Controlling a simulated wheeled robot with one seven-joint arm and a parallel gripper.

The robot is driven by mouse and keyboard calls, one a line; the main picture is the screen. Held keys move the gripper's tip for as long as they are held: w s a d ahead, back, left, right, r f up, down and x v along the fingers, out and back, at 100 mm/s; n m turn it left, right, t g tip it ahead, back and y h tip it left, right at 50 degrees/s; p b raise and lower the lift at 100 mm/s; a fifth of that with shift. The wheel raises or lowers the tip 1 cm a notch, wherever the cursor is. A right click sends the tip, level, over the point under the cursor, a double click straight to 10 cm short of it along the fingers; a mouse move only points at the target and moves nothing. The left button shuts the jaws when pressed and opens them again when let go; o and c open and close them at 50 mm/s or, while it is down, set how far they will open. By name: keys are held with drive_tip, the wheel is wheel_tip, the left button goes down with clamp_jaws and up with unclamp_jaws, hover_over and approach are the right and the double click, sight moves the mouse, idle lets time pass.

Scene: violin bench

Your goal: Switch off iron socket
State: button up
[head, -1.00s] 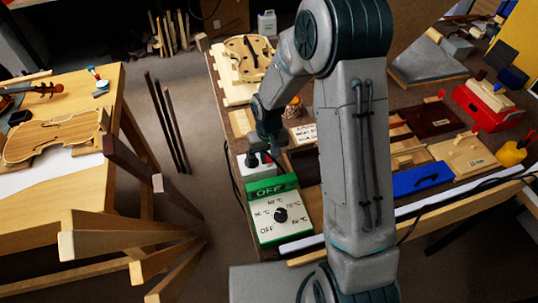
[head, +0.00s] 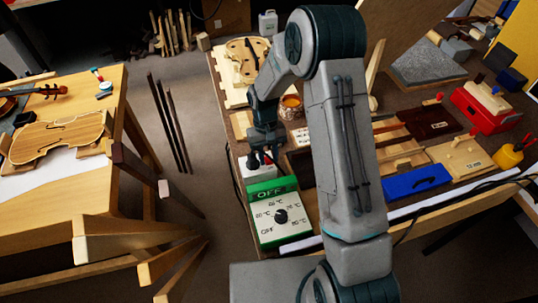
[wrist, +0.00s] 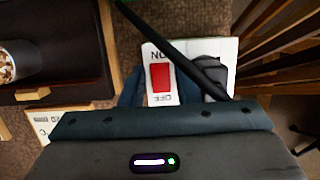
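The iron socket is a white box (head: 243,170) at the left edge of the bench, beyond the green control box. In the wrist view its white switch plate (wrist: 162,98) carries a red rocker (wrist: 161,77) between the letters ON and OFF. A dark plug (wrist: 209,78) with a black cable sits beside the rocker. Which side of the rocker is pressed is unclear. My gripper (head: 264,161) points down over the socket, its fingers apart with nothing held. Whether a fingertip touches the rocker cannot be told.
A green-and-white control box (head: 279,222) with a black knob and an OFF display stands in front of the socket. A jar (head: 291,107) and a violin mould (head: 247,60) lie beyond. A blue box (head: 416,181) lies to the right. Wooden legs stand left of the bench.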

drive_tip(key=b+v, duration=0.1)
drive_tip(key=v, duration=1.2)
drive_tip(key=shift+r, duration=0.45)
drive_tip(key=s+d+r+m+t, duration=0.1)
drive_tip(key=s+d+r+t, duration=0.15)
drive_tip(key=s+r, duration=0.3)
drive_tip(key=s+d+r+t, duration=0.1)
drive_tip(key=s+d+r, duration=0.3)
drive_tip(key=s+r, duration=0.15)
drive_tip(key=s+d+m+t, duration=0.1)
drive_tip(key=s+d, duration=0.3)
drive_tip(key=s, duration=0.9)
drive_tip(key=shift+d+f+t+y, duration=0.2)
drive_tip(key=shift+d+t+y, duration=0.1)
drive_tip(key=shift+t, duration=0.45)
